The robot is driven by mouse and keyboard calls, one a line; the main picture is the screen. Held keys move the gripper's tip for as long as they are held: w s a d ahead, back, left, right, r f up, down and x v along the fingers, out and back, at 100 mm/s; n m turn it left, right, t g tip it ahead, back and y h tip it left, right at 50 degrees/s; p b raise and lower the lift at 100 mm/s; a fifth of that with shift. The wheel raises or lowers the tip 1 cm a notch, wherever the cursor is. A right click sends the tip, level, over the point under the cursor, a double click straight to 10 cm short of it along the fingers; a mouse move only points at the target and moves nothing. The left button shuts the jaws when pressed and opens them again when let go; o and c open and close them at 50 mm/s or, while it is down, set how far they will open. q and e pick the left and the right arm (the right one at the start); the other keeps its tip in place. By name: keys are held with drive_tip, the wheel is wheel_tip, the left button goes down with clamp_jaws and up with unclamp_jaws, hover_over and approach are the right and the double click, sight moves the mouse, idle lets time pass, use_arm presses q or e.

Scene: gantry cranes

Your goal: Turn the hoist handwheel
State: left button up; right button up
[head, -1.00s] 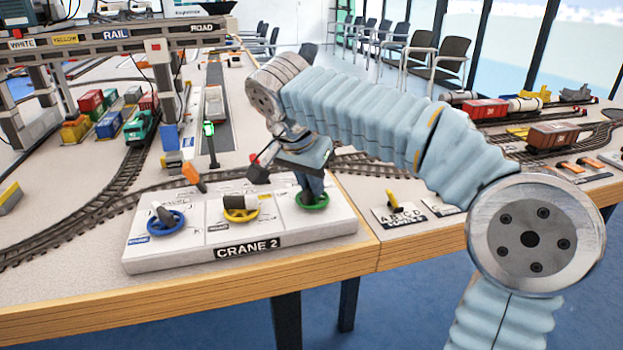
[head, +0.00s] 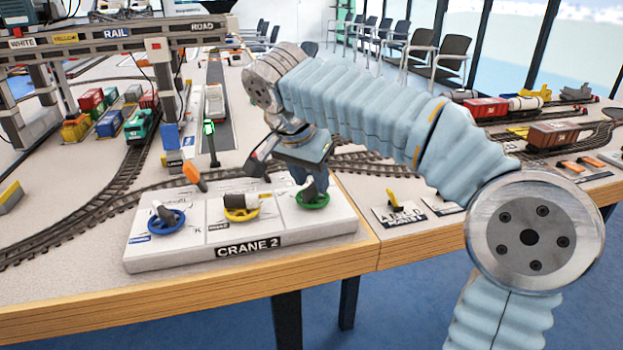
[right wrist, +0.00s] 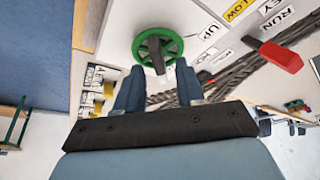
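The green handwheel (head: 314,204) is at the right end of the white CRANE 2 panel (head: 190,256), with a dark grey handle (head: 308,188) sticking up from it. In the right wrist view the wheel (right wrist: 173,43) lies just past my fingertips, beside a label reading UP. My right gripper (head: 303,176) is just above and behind this wheel. In the right wrist view its two blue fingers (right wrist: 158,72) are spread, with the handle (right wrist: 157,58) in line with the gap between them and apart from both. My left gripper is not in view.
A blue handwheel (head: 166,221) and a yellow handwheel (head: 241,213) sit on the same panel to the left. An orange-tipped lever (head: 194,177) and a signal post (head: 209,140) stand behind. Tracks with wagons and the gantry crane (head: 110,38) fill the left side.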

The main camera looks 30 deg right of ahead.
drive_tip(key=p+v, duration=0.2)
drive_tip(key=v, duration=1)
drive_tip(key=shift+r+p, duration=0.25)
drive_tip(key=shift+p, duration=0.15)
drive_tip(key=shift+s, duration=0.1)
